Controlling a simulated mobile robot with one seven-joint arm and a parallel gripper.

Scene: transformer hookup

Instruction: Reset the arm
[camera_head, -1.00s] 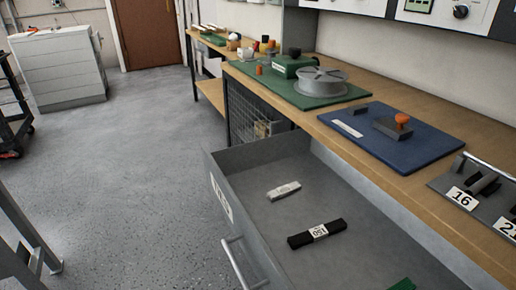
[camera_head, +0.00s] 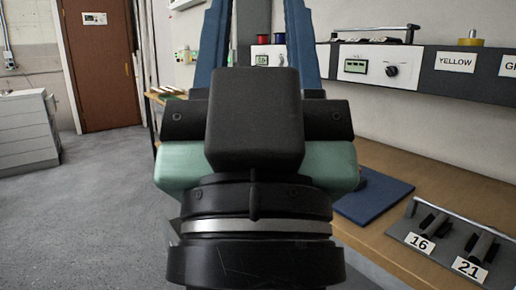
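My gripper (camera_head: 258,12) fills the middle of the head view, close to the camera and pointing up. Its two blue fingers stand apart, with the wall and shelf showing between them. The finger ends reach the top edge of the picture, and I see nothing held in the visible part. The black and pale green gripper body and my wrist below it hide much of the bench and the floor behind.
The wooden bench (camera_head: 440,192) runs along the right, with a blue mat (camera_head: 375,195) and a grey holder with slots labelled 16 and 21 (camera_head: 447,248). A control panel (camera_head: 420,68) is above. A grey cabinet (camera_head: 25,130) and brown door (camera_head: 100,70) stand left; floor there is clear.

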